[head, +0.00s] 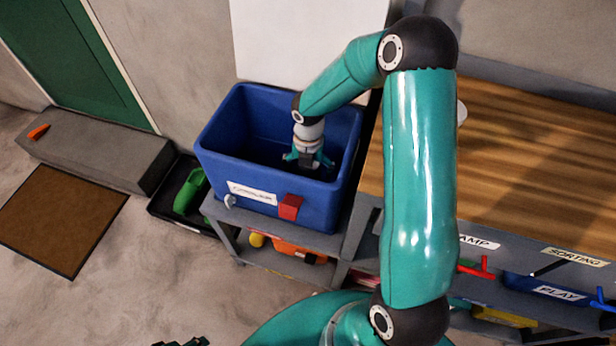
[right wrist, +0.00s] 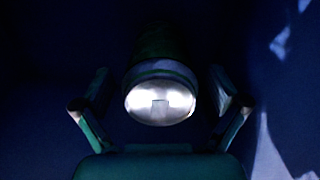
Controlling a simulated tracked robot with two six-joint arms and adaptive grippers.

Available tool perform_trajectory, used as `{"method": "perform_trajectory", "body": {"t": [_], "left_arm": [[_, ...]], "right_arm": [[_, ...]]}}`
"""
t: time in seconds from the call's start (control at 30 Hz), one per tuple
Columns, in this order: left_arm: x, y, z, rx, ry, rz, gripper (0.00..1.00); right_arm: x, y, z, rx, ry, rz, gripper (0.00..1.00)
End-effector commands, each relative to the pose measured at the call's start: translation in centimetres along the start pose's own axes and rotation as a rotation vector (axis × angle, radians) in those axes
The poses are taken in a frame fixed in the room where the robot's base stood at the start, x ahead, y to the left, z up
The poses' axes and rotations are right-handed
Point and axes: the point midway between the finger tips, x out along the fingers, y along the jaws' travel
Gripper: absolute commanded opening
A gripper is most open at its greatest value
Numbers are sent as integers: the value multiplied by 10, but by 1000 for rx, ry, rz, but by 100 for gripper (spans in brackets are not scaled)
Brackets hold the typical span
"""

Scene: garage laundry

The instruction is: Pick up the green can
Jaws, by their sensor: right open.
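The can (right wrist: 161,103) shows in the right wrist view, its round silver end facing the camera and its dark green body running back into shadow. It lies between the two spread fingers of my right gripper (right wrist: 160,92), with a dark gap on each side. In the head view my right gripper (head: 307,160) reaches down inside the blue bin (head: 222,165). The can is hidden there by the bin and gripper. A small dark shape at the bottom edge of the head view may be part of my left gripper; its state does not show.
The bin walls stand close around my right gripper. A red block (head: 290,207) is on the bin's front by a white label. The bin stands on a grey shelf beside a wooden worktop (head: 530,140). A black tray (head: 165,212) with a green item is left of it.

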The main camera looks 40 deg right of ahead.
Motion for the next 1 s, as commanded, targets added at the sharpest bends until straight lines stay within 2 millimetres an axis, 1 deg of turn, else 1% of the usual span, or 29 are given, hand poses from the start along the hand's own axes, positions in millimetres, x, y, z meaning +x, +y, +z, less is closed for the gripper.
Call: {"method": "perform_trajectory", "body": {"t": [0.03,0.1,0.33,0.57,0.6,0.63,1.0], "left_arm": [[2,-1,0,0,0,0,40],[2,-1,0,0,0,0,40],[2,-1,0,0,0,0,40],[2,-1,0,0,0,0,40],[2,-1,0,0,0,0,40],[2,-1,0,0,0,0,40],[1,0,0,0,0,0,40]], "right_arm": [[6,0,0,0,1,0,97],[10,0,0,1,0,1,97],[10,0,0,1,-1,1,97],[10,1,0,0,-1,1,59],[10,1,0,0,-1,1,52],[10,1,0,0,-1,1,51],[7,0,0,1,-2,2,51]]}}
